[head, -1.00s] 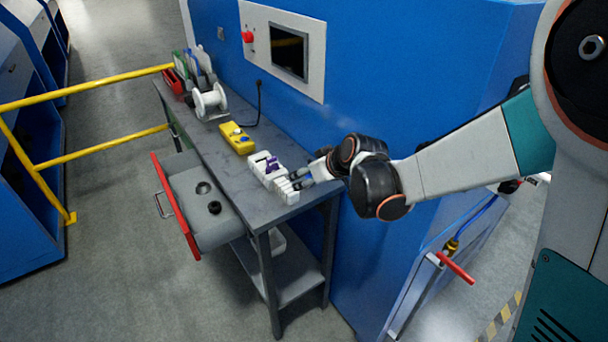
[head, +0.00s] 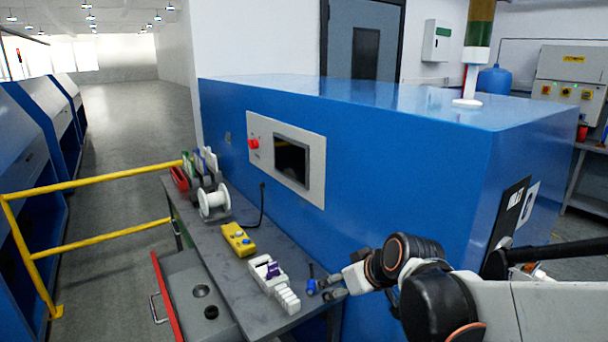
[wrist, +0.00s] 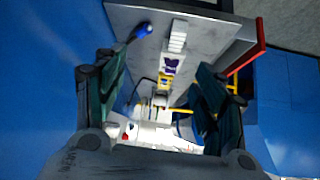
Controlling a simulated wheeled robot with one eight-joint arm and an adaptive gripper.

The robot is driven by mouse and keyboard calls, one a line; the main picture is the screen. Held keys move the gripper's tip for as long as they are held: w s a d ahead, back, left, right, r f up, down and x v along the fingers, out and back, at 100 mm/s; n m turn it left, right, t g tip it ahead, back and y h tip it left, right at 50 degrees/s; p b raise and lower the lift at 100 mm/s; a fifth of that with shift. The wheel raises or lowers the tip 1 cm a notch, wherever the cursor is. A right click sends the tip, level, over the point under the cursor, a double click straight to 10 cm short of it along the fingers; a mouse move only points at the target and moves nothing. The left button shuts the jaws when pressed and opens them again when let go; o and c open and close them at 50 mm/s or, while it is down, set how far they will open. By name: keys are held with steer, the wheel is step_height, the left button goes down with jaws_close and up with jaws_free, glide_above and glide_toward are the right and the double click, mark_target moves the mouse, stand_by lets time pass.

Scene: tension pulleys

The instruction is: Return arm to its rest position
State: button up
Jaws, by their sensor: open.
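My gripper (head: 333,288) is at the right end of the grey workbench (head: 222,262), near its edge by the blue machine. In the wrist view the two dark green fingers of my gripper (wrist: 163,85) stand wide apart, with nothing held between them. My arm reaches in from the lower right of the head view, bent at black wrist joints. A small tool with a blue end (head: 312,286) shows beside the fingers; its blue end (wrist: 143,30) also shows in the wrist view. I cannot tell exactly how it rests.
A white stepped holder with a purple part (head: 272,270), a yellow button box (head: 238,240) and a white spool (head: 213,203) stand on the bench. A red-fronted drawer (head: 168,300) is open. The blue machine (head: 380,185) walls the far side. A yellow railing (head: 100,180) stands left.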

steer(key=s+d+r+m+h, duration=0.1)
steer(key=s+d+m+h, duration=0.1)
steer(key=s+d, duration=0.3)
steer(key=s+d+r+m+h, duration=0.1)
steer(key=s+d, duration=0.5)
steer(key=s, duration=0.8)
steer(key=shift+s+r+m+h, duration=0.2)
steer(key=shift+r+m+h, duration=0.25)
steer(key=shift+m, duration=0.75)
steer(key=shift+d+f, duration=0.1)
